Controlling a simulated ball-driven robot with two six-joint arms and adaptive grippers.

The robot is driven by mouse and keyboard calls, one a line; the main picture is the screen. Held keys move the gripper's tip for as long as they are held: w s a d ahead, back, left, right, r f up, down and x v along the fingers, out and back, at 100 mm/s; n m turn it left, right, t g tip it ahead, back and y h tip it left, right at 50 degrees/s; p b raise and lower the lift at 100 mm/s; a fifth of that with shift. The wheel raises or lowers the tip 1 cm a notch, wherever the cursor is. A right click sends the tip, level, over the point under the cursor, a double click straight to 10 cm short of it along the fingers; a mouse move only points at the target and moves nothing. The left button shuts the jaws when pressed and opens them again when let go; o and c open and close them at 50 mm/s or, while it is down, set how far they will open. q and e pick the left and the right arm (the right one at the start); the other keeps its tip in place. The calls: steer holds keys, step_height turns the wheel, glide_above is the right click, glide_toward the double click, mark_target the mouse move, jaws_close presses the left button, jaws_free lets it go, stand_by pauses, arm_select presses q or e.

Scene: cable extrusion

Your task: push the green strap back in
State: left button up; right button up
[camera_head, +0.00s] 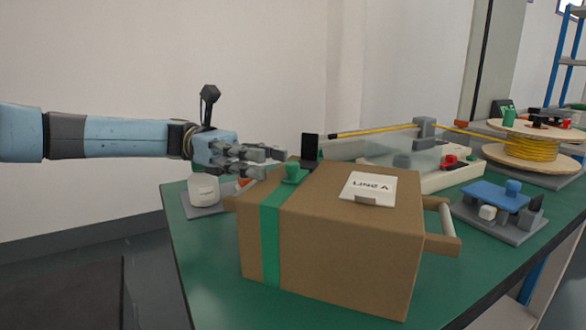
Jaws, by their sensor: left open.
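A green strap (270,245) runs down the front face of a brown cardboard box (345,255) and over its top, near the left end. A green block or buckle (292,172) sits on the strap at the top of the box. My left gripper (268,163) comes in from the left and is open, with nothing between its fingers. Its fingertips appear just left of the green buckle, over the back left of the box. I cannot tell the exact gap. My right gripper is not in view.
The box stands on a green table (195,260) and has a white label (368,187) on top. A white container (204,190) stands behind left. A yellow cable (375,130) runs to a wooden spool (530,145). A blue-topped device (497,195) stands right.

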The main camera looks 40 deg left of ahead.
mark_target(293, 163)
arm_select(q)
steer(key=b+x, duration=0.1)
steer(key=x, duration=0.4)
steer(key=shift+d, duration=0.25)
jaws_close()
steer(key=shift+w, duration=0.1)
stand_by(0.4)
